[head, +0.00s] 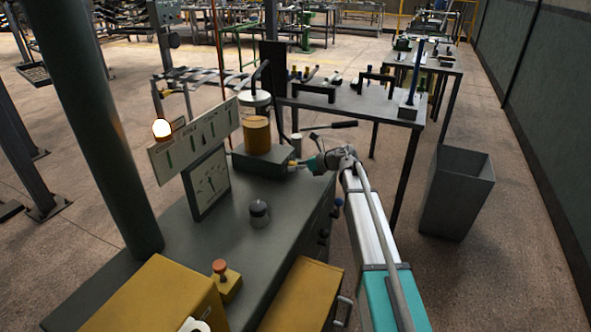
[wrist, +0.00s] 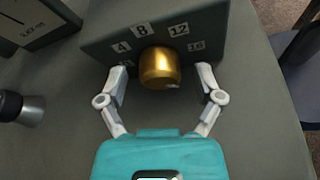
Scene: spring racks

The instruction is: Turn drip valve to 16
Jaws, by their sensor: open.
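The drip valve is a round brass knob (wrist: 160,62) on the front of a dark box (wrist: 100,45) in the wrist view. I cannot make out a pointer on the knob. My gripper (wrist: 162,74) is open, one finger on each side of the knob, with gaps visible. In the head view my gripper (head: 297,163) is at the right end of the box (head: 262,163), and the knob is barely visible.
A yellow cylinder (head: 257,135) stands on the box. The bench (head: 225,240) also carries a gauge panel (head: 208,183), a dark round-topped part (head: 259,213) and a red-knobbed yellow block (head: 226,280). A grey bin (head: 456,190) stands on the floor at right.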

